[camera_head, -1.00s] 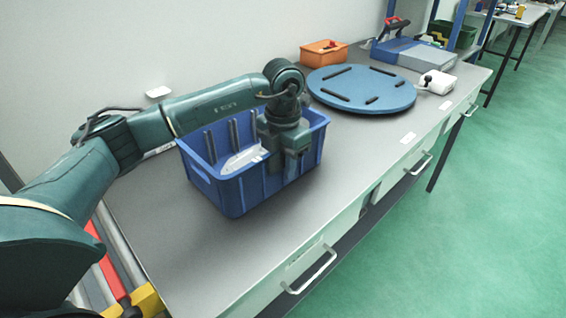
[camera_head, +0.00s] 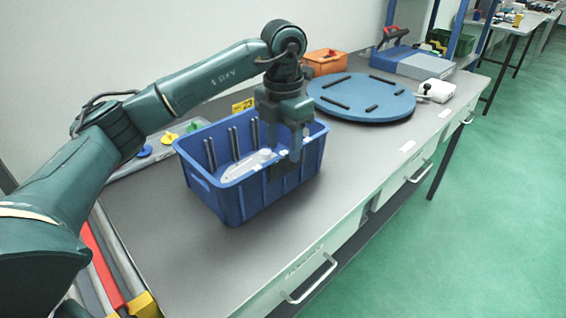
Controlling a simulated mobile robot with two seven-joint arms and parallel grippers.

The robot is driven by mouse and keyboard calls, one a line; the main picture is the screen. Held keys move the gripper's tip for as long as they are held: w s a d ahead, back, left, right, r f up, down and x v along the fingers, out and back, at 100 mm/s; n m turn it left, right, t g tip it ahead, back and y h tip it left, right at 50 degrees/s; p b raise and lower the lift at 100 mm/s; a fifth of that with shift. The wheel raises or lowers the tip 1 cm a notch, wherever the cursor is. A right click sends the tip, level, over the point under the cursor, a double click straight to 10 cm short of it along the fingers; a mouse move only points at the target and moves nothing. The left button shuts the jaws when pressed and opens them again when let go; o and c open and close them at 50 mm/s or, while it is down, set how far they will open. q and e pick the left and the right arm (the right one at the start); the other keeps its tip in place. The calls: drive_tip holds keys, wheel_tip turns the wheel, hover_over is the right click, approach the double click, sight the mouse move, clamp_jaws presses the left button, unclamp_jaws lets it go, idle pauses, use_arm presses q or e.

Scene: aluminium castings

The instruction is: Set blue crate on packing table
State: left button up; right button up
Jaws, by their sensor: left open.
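The blue crate (camera_head: 236,200) stands upright on the grey table (camera_head: 165,235), which I take for the packing table. Metal rods and a pale part show inside the crate. My left gripper (camera_head: 285,165) is open and points down at the crate's right side. Its fingers overlap the right part of the crate in the picture. I cannot tell whether they touch the wall. The gripper hides part of the crate's right and back rim. My right gripper does not show.
A blue round plate (camera_head: 362,97) with dark slots lies behind the crate, with an orange bin (camera_head: 325,62) and a white device (camera_head: 436,91) near it. A tray (camera_head: 150,155) with coloured knobs is at the wall. The tabletop is clear in front of the crate.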

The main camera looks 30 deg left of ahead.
use_arm(q)
drive_tip(key=shift+r, duration=2.15)
